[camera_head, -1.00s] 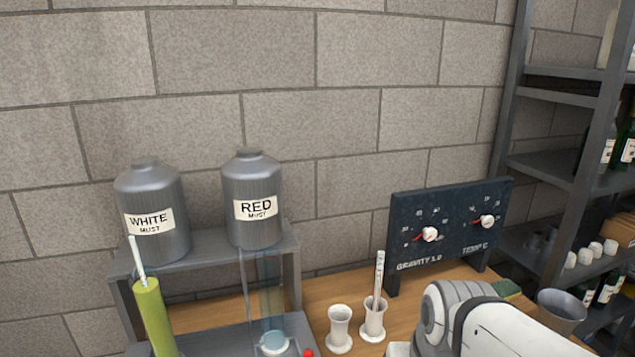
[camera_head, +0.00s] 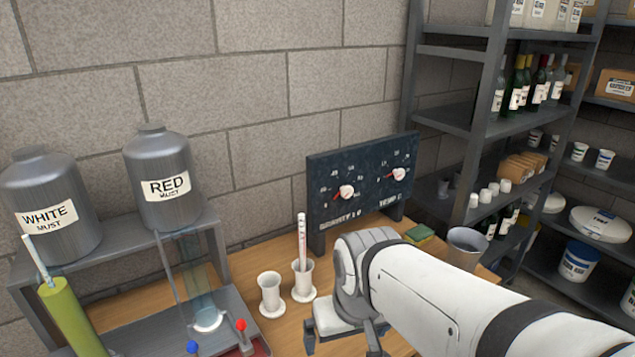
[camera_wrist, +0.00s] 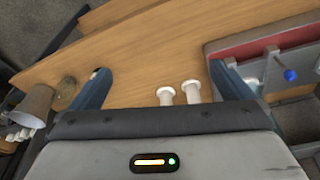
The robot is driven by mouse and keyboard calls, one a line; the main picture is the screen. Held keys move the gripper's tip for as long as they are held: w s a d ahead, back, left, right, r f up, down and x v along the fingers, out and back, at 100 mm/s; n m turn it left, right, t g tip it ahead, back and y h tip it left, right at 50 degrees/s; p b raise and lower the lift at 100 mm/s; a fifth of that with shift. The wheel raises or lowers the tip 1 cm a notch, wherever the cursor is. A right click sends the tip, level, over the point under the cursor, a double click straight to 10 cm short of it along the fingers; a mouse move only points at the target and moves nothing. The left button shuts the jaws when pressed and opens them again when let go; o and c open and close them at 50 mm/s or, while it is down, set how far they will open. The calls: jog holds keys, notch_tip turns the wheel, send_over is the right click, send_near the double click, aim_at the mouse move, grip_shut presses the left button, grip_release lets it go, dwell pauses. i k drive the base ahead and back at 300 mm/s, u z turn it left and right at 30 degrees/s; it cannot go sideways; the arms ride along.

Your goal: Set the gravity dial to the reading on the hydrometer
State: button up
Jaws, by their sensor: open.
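The dark dial panel (camera_head: 328,221) stands at the back of the wooden table. Its gravity dial (camera_head: 346,192) has a white knob with a red pointer aimed toward the lower left of its scale. The hydrometer (camera_head: 37,262) is probably the pale stem sticking up, tilted, from the tall yellow-green cylinder (camera_head: 72,318) at the left; its reading is too small to tell. My gripper (camera_head: 342,345) is low in front of the panel, apart from the dial. In the wrist view, my gripper (camera_wrist: 161,78) is open and empty, its fingers wide apart above the table.
The temperature dial (camera_head: 398,174) is right of the gravity dial. Two white cups (camera_head: 271,297) stand left of my arm, one holding a marked stick (camera_head: 302,240). A sponge (camera_head: 419,233) and grey bucket (camera_head: 467,247) are at the right. Steel must tanks (camera_head: 165,178) stand left.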

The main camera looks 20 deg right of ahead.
aim_at(347, 192)
jog(key=z, duration=0.4)
jog(key=k, duration=1.25)
jog(key=z, duration=0.95)
jog(key=i, duration=1.35)
jog(key=u, duration=0.3)
